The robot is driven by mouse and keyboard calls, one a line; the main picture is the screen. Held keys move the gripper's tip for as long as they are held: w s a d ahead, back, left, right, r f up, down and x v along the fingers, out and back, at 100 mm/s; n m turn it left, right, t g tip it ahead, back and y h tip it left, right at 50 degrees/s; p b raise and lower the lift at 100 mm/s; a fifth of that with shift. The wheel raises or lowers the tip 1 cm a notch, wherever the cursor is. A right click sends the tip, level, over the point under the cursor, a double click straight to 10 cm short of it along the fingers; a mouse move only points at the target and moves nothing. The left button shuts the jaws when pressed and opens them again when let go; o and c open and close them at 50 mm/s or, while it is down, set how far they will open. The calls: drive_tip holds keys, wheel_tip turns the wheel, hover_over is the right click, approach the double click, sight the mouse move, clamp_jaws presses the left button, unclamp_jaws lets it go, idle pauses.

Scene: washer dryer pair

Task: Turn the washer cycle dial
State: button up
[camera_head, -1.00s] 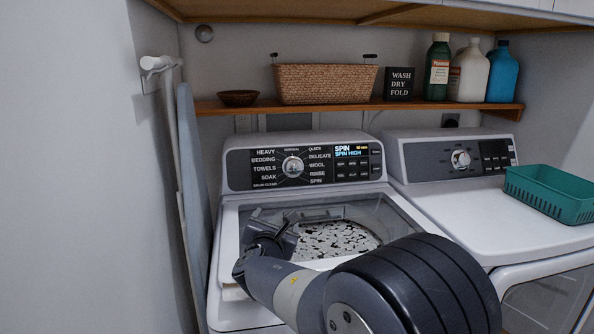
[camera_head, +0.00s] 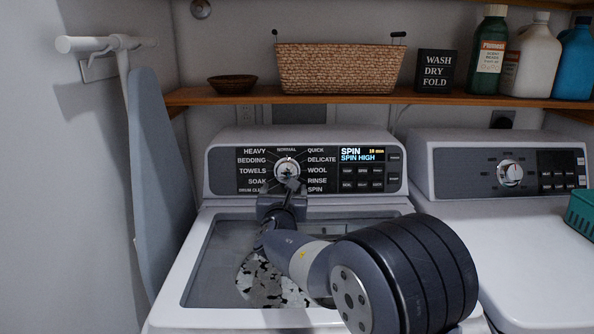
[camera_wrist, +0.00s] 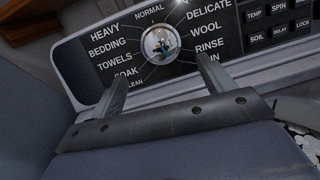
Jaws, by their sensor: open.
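The washer cycle dial (camera_head: 287,169) is a round silver knob on the dark control panel (camera_head: 222,172) of the left machine, ringed by cycle names. It also shows in the wrist view (camera_wrist: 160,44), beyond and between my two fingers. My gripper (camera_head: 283,188) is open and empty, just in front of and slightly below the dial. The washer display (camera_head: 361,154) reads "SPIN" and "SPIN HIGH".
The washer's top opening (camera_head: 215,262) shows black-and-white laundry (camera_head: 262,285) below my arm. A dryer (camera_head: 500,225) with its own dial (camera_head: 509,173) stands at the right. A shelf (camera_head: 240,97) with a basket (camera_head: 338,70) and bottles runs above.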

sight(286, 173)
drive_tip(key=w, duration=0.3)
drive_tip(key=w+p, duration=0.1)
drive_tip(key=w, duration=0.3)
drive_tip(key=w+p, duration=0.1)
drive_tip(key=w, duration=0.2)
drive_tip(key=shift+w+d, duration=0.15)
drive_tip(key=shift+d, duration=0.1)
drive_tip(key=shift+c, duration=0.4)
drive_tip(key=c, duration=0.9)
